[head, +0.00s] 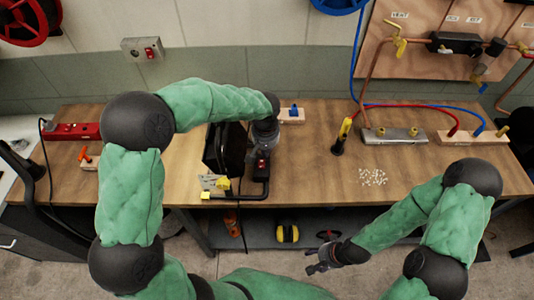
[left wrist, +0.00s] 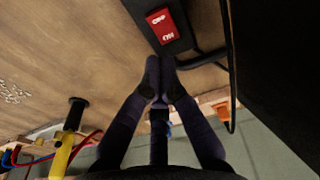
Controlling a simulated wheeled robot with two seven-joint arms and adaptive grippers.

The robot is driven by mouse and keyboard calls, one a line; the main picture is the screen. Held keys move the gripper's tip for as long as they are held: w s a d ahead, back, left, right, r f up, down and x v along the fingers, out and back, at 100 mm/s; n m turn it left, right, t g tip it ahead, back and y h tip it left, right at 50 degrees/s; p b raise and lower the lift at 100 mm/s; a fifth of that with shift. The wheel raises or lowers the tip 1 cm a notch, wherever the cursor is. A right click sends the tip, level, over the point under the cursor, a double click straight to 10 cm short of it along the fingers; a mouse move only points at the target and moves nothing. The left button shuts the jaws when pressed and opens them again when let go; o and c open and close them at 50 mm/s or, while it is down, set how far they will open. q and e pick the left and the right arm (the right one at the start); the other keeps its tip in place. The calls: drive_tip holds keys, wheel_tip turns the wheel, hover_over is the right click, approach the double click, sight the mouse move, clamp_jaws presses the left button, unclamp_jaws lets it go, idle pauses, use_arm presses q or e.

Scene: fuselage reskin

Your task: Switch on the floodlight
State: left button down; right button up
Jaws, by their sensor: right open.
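The black floodlight (head: 220,150) stands on the workbench on a dark tubular stand, its lit face not visible. Its red rocker switch (head: 261,164) sits on a black box at the stand's right side. In the left wrist view the red switch (left wrist: 162,25), with white marks, lies just beyond my fingertips. My left gripper (head: 264,148) points down over the switch box. In the left wrist view its fingers (left wrist: 161,72) are together and empty, with a small visible gap to the switch. My right gripper (head: 318,264) is open and empty, low in front of the bench.
The wooden bench (head: 310,180) has a clear middle. A yellow-and-black tool (head: 342,136), scattered small white pieces (head: 373,177) and a pipe fixture (head: 393,136) are to the right. A red power strip (head: 72,131) is at left. Yellow ear defenders (head: 288,233) lie on the shelf below.

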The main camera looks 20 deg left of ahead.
sight(266, 160)
use_arm(q)
wheel_tip(266, 160, up, 10)
drive_tip(key=w+p, duration=0.1)
drive_tip(key=shift+w+a+r+p, duration=0.15)
drive_tip(key=shift+r+p, duration=0.1)
drive_tip(key=shift+p, duration=0.15)
use_arm(e)
wheel_tip(266, 160, up, 3)
drive_tip(key=shift+d+f, duration=0.1)
drive_tip(key=shift+f, duration=0.1)
use_arm(q)
drive_tip(key=shift+f, duration=0.1)
use_arm(e)
drive_tip(key=shift+s, duration=0.1)
